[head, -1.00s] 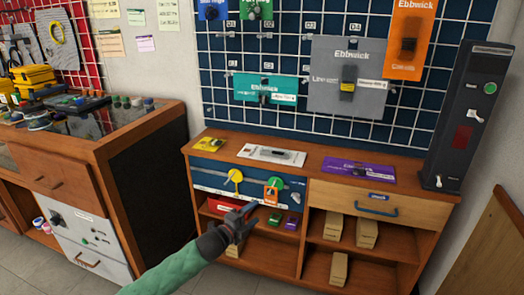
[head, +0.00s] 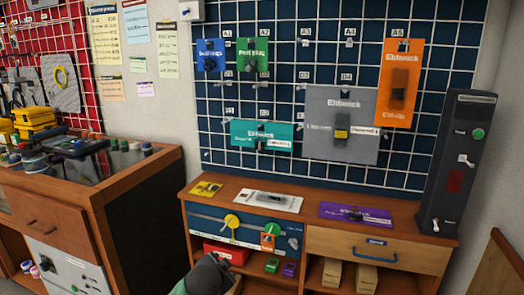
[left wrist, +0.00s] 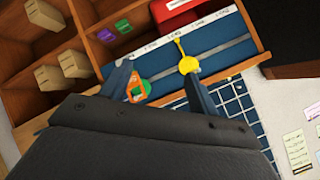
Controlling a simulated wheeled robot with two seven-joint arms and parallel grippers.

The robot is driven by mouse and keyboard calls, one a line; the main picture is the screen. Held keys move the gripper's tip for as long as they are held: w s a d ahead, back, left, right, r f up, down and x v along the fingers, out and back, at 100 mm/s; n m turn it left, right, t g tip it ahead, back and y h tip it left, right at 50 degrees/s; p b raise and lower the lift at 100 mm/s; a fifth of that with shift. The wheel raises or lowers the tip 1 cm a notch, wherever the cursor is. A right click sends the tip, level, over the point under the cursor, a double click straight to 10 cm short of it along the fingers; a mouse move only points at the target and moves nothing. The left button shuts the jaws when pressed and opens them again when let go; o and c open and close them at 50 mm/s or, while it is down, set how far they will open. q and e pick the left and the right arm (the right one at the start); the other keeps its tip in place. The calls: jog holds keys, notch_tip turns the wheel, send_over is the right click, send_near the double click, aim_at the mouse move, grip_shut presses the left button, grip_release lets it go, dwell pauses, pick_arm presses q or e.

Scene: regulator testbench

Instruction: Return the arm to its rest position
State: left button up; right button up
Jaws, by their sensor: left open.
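My left arm, in a green sleeve, enters the head view at the bottom, left of centre. Its dark gripper (head: 213,270) is low in front of the bench's open shelf, and its fingertips are hard to make out there. In the left wrist view the two fingers of my left gripper (left wrist: 160,88) are spread apart with nothing held between them. Beyond them are the blue panel (left wrist: 222,50), a yellow knob (left wrist: 188,65) and an orange tag (left wrist: 138,90). My right gripper is in neither view.
The wooden bench (head: 290,190) carries a yellow card (head: 206,188), a white pack (head: 268,201) and a purple pack (head: 355,213). A dark tower (head: 455,165) stands at its right end. A wooden cabinet (head: 150,175) is on the left. Floor between them is partly visible.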

pick_arm(q)
jog(key=s+a+n+g+p, duration=0.1)
jog(key=s+n+g+p, duration=0.2)
jog(key=s+p, duration=0.6)
jog(key=s+a+f+n+g+p, duration=0.1)
jog(key=s+n+g+p, duration=0.3)
jog(key=s, duration=2.9)
jog(key=g+p, duration=0.1)
jog(key=p, duration=0.4)
jog(key=shift+s+f+g+h, duration=0.15)
jog(key=shift+f+g+h, duration=0.15)
jog(key=shift+g, duration=0.1)
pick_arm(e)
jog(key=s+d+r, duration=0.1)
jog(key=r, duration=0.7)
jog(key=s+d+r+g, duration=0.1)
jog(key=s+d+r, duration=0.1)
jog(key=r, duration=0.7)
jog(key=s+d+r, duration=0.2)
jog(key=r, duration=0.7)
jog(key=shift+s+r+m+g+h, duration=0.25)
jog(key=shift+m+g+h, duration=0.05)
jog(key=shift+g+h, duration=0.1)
